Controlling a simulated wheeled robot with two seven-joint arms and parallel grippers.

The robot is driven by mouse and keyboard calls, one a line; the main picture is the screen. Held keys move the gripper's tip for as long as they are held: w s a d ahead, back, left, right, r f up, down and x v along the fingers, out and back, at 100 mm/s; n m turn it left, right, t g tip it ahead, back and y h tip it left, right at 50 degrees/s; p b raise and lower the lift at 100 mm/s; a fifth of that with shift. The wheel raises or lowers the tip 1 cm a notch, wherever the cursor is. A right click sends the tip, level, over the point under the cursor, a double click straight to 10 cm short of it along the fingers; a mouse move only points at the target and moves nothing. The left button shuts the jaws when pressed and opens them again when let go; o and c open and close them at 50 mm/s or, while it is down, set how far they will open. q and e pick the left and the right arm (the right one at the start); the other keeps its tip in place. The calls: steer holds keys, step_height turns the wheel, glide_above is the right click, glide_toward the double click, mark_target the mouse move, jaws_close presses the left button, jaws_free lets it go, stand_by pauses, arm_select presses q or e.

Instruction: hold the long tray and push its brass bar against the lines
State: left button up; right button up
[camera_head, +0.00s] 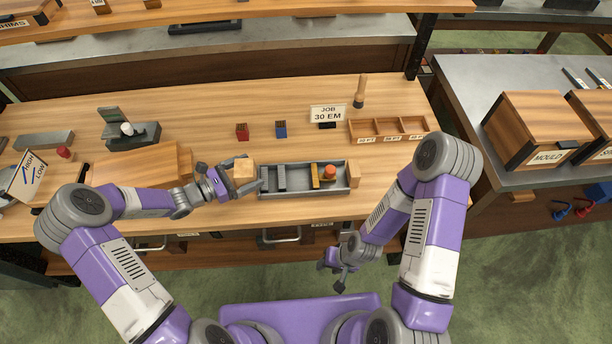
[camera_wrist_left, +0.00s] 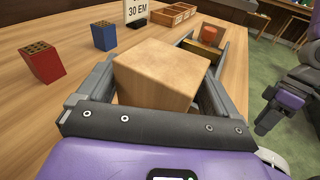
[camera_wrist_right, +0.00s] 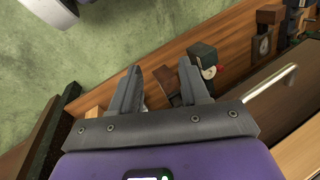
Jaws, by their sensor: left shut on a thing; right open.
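The long grey tray (camera_head: 300,191) lies along the front of the wooden bench, with a wooden block (camera_head: 244,170) at its left end and another (camera_head: 354,175) at its right. Inside are dark grey strips (camera_head: 281,177) at the left, an upright brass bar (camera_head: 315,176) right of the middle and an orange knob (camera_head: 330,171) beside it. My left gripper (camera_head: 242,174) is shut on the left wooden block, seen large between its fingers in the left wrist view (camera_wrist_left: 160,80). My right gripper (camera_head: 335,275) is open and empty, in front of the bench edge and below the tray; its fingers show in its wrist view (camera_wrist_right: 160,75).
Red (camera_head: 242,132) and blue (camera_head: 281,129) blocks, a JOB 30 EM sign (camera_head: 327,114) and a compartmented wooden box (camera_head: 389,137) stand behind the tray. A sloped wooden case (camera_head: 135,163) is at the left. Drawer handles (camera_head: 281,238) protrude below the bench top.

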mark_target(331, 169)
stand_by(0.3)
